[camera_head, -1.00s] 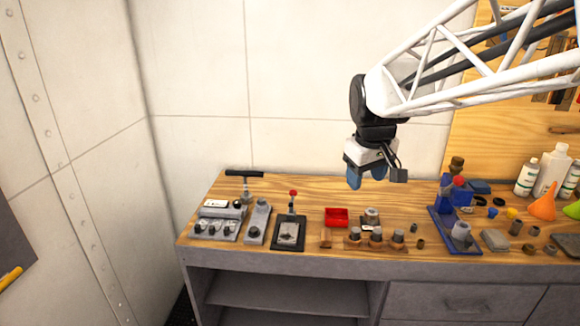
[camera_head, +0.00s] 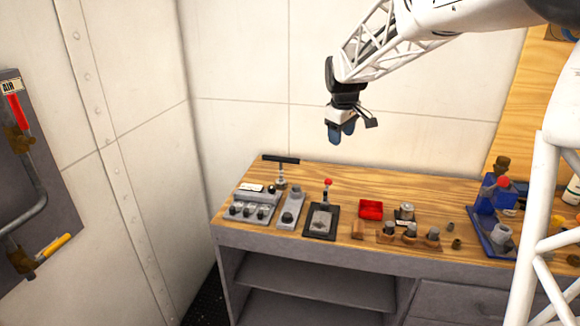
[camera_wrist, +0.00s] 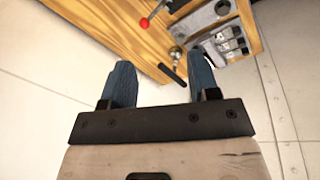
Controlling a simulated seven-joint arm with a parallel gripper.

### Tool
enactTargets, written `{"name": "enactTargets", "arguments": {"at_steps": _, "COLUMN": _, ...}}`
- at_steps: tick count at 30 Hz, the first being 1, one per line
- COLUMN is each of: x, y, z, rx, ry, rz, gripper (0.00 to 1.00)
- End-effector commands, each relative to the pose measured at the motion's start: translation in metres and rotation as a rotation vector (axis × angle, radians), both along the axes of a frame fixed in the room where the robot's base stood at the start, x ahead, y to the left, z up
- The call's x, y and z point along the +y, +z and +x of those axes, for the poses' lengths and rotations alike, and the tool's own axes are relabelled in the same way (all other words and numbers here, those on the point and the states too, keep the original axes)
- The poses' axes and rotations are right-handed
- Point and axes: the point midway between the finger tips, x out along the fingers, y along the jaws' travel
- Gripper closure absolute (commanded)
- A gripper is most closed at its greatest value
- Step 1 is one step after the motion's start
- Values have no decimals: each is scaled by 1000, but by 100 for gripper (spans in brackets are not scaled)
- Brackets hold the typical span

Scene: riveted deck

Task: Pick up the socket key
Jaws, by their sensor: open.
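The socket key appears to be the T-handled tool (camera_head: 281,172), with a black crossbar on a metal shaft. It stands upright at the back left of the wooden bench, behind the switch box. In the wrist view the T-handled tool (camera_wrist: 178,58) shows beyond the fingers, between them and nearer the right one. My gripper (camera_head: 341,135) is open and empty, its blue fingers pointing down. It hangs well above the back of the bench, to the right of the tool and apart from it. The fingers also show in the wrist view (camera_wrist: 161,82).
Near the tool are a switch box (camera_head: 250,208), a grey single-knob unit (camera_head: 291,208) and a red-knobbed lever (camera_head: 327,190). A red tray (camera_head: 371,209) and a rack of sockets (camera_head: 410,235) lie further right. The pale wall (camera_head: 240,130) closes the back.

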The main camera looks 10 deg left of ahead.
Motion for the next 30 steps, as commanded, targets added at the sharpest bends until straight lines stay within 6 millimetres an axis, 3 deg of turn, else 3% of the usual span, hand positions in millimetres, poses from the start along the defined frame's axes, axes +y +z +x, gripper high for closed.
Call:
{"name": "enactTargets", "arguments": {"at_steps": 15, "x": 102, "y": -52, "z": 94, "rx": 6, "ry": 247, "rz": -51, "gripper": 45}}
{"name": "enactTargets", "arguments": {"at_steps": 30, "x": 205, "y": -119, "z": 160, "rx": 7, "ry": 477, "rz": -97, "gripper": 45}}
